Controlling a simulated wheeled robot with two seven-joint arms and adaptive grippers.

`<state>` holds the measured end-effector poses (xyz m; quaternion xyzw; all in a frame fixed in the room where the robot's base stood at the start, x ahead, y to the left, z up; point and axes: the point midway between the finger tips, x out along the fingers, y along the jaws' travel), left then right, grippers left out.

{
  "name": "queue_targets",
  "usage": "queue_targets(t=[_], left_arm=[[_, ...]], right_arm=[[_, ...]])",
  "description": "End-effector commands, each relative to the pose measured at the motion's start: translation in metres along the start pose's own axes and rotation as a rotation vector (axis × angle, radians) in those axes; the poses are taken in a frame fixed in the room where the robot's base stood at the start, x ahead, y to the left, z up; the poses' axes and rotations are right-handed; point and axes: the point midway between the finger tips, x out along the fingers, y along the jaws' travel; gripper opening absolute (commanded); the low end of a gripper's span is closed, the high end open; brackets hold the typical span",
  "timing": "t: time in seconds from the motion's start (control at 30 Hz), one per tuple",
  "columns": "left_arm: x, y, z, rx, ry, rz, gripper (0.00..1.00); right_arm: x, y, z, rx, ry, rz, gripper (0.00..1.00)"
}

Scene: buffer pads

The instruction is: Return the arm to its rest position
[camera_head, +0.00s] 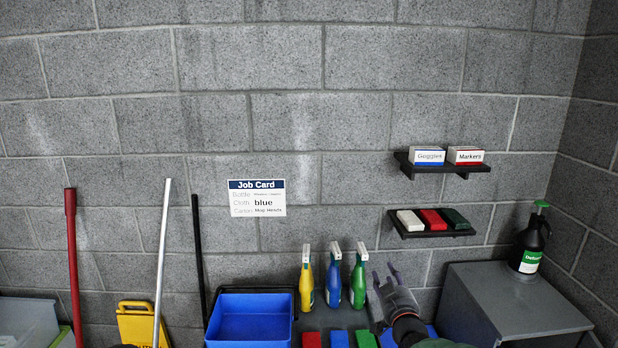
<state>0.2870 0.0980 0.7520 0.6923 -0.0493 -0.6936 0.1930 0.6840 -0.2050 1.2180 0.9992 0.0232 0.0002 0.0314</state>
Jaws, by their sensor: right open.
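My right gripper (384,274) is open, with its fingers pointing up and apart. Nothing shows between them. It is just right of the green spray bottle (358,278), above the back of the work surface, and I cannot tell whether it touches anything. My right forearm comes in from the bottom edge.
Yellow (305,285) and blue (333,280) spray bottles stand beside the green one. Red (311,340), blue (339,340) and green (365,340) pads lie in front. A blue bin (250,318) is left; a grey cabinet (515,300) is right. Two shelves hang above.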

Motion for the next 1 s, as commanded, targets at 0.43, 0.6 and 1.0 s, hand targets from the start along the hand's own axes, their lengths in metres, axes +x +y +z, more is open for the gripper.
queue_targets(t=[0.43,0.6,1.0], left_arm=[[0.010,-0.003,-0.001,0.000,0.001,0.000,0.40],[0.016,-0.006,-0.001,0.000,0.000,0.000,0.40],[0.044,-0.016,-0.002,0.000,0.000,0.000,0.40]], right_arm=[[-0.005,-0.014,0.071,0.041,-0.133,-0.031,0.41],[-0.013,-0.023,0.120,0.073,-0.227,-0.049,0.41],[-0.090,-0.069,0.320,0.217,-0.652,-0.108,0.41]])
